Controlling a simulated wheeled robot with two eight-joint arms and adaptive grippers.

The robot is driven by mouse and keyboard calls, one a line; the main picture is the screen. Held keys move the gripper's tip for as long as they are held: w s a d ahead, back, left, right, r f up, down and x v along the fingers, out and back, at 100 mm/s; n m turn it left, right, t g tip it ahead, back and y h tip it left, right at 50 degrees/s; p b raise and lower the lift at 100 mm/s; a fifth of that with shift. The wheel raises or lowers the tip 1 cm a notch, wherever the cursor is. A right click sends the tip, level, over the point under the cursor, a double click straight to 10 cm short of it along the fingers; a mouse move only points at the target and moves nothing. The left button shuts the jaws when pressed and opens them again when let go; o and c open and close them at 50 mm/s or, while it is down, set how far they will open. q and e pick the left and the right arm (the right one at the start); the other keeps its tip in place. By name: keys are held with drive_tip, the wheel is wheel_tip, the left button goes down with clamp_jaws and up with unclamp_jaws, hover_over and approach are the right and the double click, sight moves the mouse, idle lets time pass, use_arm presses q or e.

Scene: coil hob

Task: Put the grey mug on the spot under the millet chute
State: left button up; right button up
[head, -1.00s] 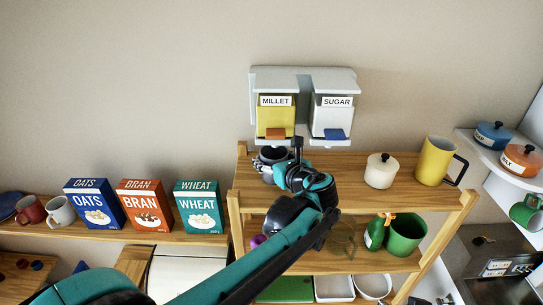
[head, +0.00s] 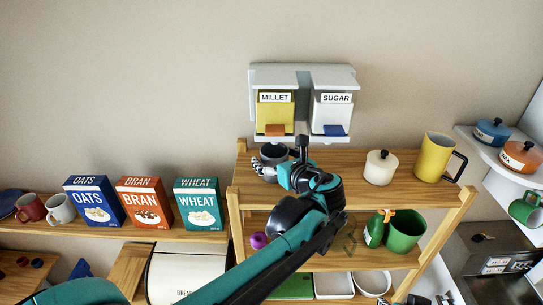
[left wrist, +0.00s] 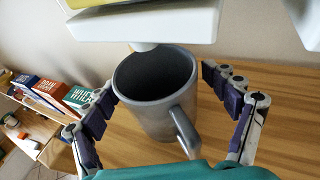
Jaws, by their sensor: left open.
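The grey mug (head: 272,152) stands upright on the top wooden shelf, below the millet dispenser (head: 275,112) with its orange chute (head: 275,130). In the left wrist view the mug (left wrist: 155,100) looks empty, its handle towards my wrist, and a white ledge lies above its far rim. My left gripper (head: 275,166) is open at the mug. In the left wrist view its fingers (left wrist: 157,82) are on either side of the mug, with gaps visible. The spot under the mug is hidden. Small grey parts at the bottom edge of the head view may be my right gripper.
The sugar dispenser (head: 332,114) hangs right of the millet one. A cream lidded pot (head: 381,168) and a yellow mug (head: 434,158) stand further right on the shelf. Cereal boxes (head: 146,203) stand on the lower left shelf. The shelf between my gripper and the cream pot is clear.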

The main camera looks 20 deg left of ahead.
use_arm(q)
drive_tip(key=b+v, duration=0.1)
drive_tip(key=v, duration=0.8)
drive_tip(key=shift+s+d+r, duration=0.2)
drive_tip(key=shift+s+d, duration=0.05)
drive_tip(key=shift+s, duration=0.1)
